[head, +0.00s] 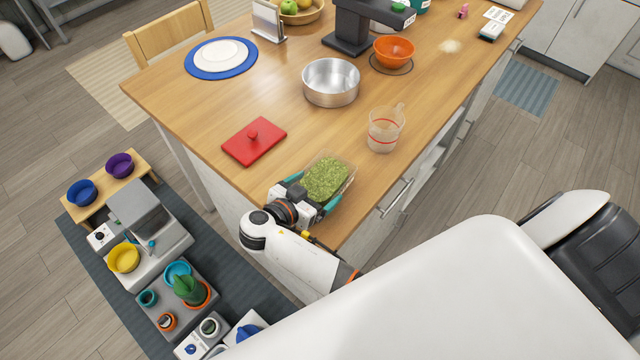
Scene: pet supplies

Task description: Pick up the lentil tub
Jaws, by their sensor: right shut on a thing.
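The lentil tub (325,177) is a clear container filled with green lentils, near the front edge of the wooden counter. My right gripper (321,190) is at the tub's near side, with one teal finger on its left and the other on its right, shut on it. The tub looks level; I cannot tell whether its base touches the counter. My left gripper is not in view.
A steel pan (331,84) and an orange bowl (394,52) are farther back. Pet bowls and a cactus (190,289) stand below left.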

